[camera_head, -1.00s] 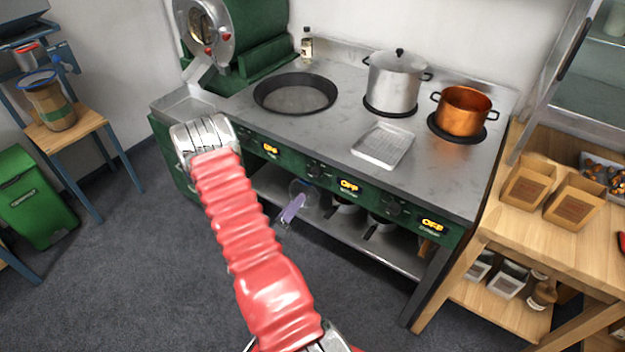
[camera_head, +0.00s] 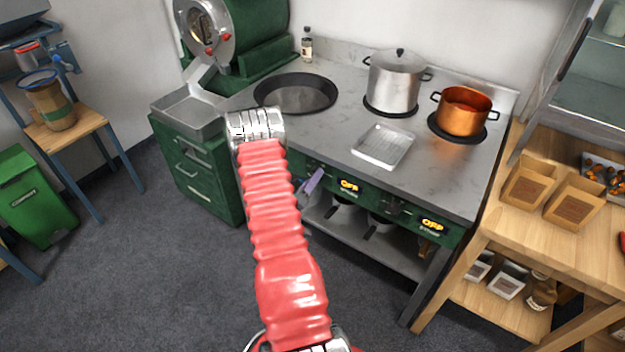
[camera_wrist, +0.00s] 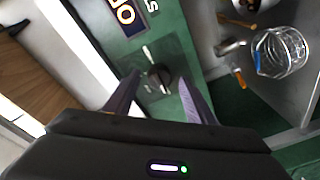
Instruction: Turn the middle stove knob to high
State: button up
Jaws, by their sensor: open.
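The stove's green front panel carries the dark middle knob (camera_head: 315,167), just left of the middle display (camera_head: 349,186), which reads OFF. My gripper (camera_head: 314,178) is open at this knob. In the head view one purple finger shows there, and my red-sleeved arm hides the rest. In the wrist view the knob (camera_wrist: 158,76) sits between the two open purple fingers of my gripper (camera_wrist: 159,82), with a gap on each side. A light line marks the panel beside the knob. Part of the display (camera_wrist: 124,14) shows above it.
The right knob (camera_head: 393,207) and its OFF display (camera_head: 432,225) are farther right. A black pan (camera_head: 296,93), a steel pot (camera_head: 394,82), a copper pot (camera_head: 463,110) and a metal tray (camera_head: 383,146) stand on top. A glass jug (camera_wrist: 283,52) lies on the shelf below.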

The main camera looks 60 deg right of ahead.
jog(key=shift+d, duration=0.5)
jog(key=c, duration=1)
